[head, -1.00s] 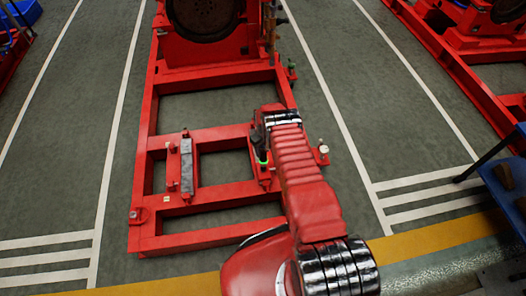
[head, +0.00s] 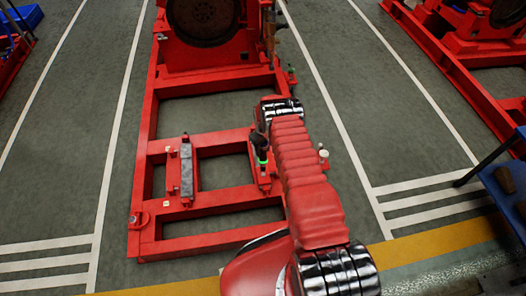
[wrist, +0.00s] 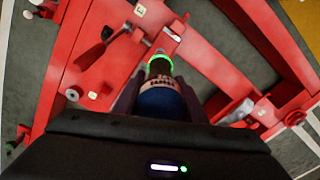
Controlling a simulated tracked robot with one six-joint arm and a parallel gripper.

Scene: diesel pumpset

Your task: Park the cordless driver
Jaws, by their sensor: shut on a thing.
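My gripper (wrist: 160,92) is shut on the cordless driver (wrist: 160,103), with a dark finger on each side. In the wrist view the driver shows a blue rear part, a pale lettered band and a glowing green ring towards its far end. In the head view the driver's green ring (head: 262,162) shows below my dark gripper (head: 261,143), left of my red arm. The driver is over the right rail of the red skid (head: 143,190), close above a small red bracket (head: 265,184).
A red mount with a grey pad (head: 186,172) stands on the skid's left side. A post with a pale knob (head: 323,155) stands right of my arm. The pump unit (head: 210,20) is at the back. A blue bench (head: 505,185) is at the right edge.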

